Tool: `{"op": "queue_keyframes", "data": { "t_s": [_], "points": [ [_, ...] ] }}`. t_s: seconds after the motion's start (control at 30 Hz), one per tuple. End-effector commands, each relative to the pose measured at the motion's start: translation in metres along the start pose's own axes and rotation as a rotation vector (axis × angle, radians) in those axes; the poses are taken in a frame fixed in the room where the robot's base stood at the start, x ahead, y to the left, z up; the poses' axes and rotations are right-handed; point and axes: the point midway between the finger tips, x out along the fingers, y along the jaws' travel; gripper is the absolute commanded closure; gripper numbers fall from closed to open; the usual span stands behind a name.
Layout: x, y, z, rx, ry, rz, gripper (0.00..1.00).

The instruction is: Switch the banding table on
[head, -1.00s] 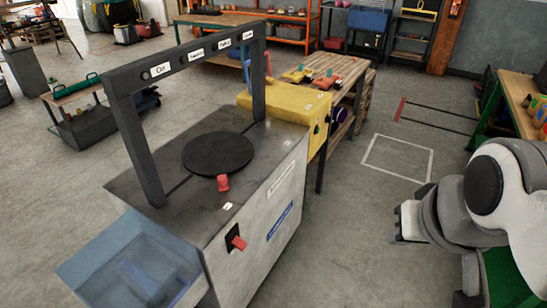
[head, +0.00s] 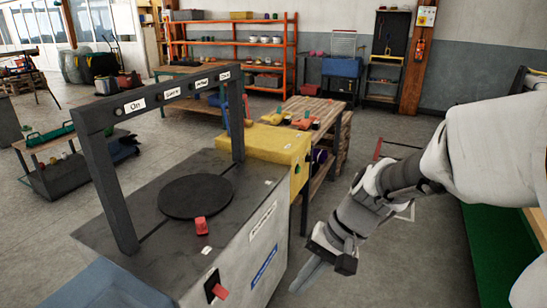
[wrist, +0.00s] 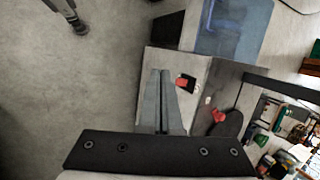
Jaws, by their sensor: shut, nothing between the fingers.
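The banding table (head: 150,240) is a grey cabinet with a dark round turntable (head: 196,196) on top and a dark labelled frame over it. A red switch lever (head: 220,291) on a black plate sits on its front side; it also shows in the wrist view (wrist: 182,83). A second red lever (head: 201,223) stands on the top by the turntable. My gripper (head: 296,288) is shut and empty, pointing down to the right of the front side, apart from the switch. In the wrist view its fingers (wrist: 161,72) appear just left of the switch.
A yellow box (head: 270,147) adjoins the table's far end, with a wooden workbench (head: 318,108) beyond it. A blue translucent bin (head: 105,288) is at the near left end. A green bench (head: 485,240) is at right. Floor between is clear.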

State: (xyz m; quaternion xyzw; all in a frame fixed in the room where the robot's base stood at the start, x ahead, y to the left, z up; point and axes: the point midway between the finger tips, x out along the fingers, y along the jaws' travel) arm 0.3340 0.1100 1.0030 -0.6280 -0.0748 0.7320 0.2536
Motion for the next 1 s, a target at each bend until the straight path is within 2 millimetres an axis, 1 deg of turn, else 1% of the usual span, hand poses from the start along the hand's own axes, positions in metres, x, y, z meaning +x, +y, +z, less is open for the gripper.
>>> {"op": "queue_keyframes", "data": {
  "t_s": [0.03,0.4,0.63,0.83,1.0],
  "points": [
    [0.022,0.001,-0.009,0.039,-0.051,-0.035,1.0],
    [0.133,-0.017,-0.06,0.327,-0.335,-0.334,1.0],
    [0.2,-0.021,-0.094,0.539,-0.485,-0.54,1.0],
    [0.26,-0.017,-0.125,0.747,-0.591,-0.727,1.0],
    [0.312,-0.006,-0.151,0.937,-0.66,-0.888,1.0]
  ]
}}
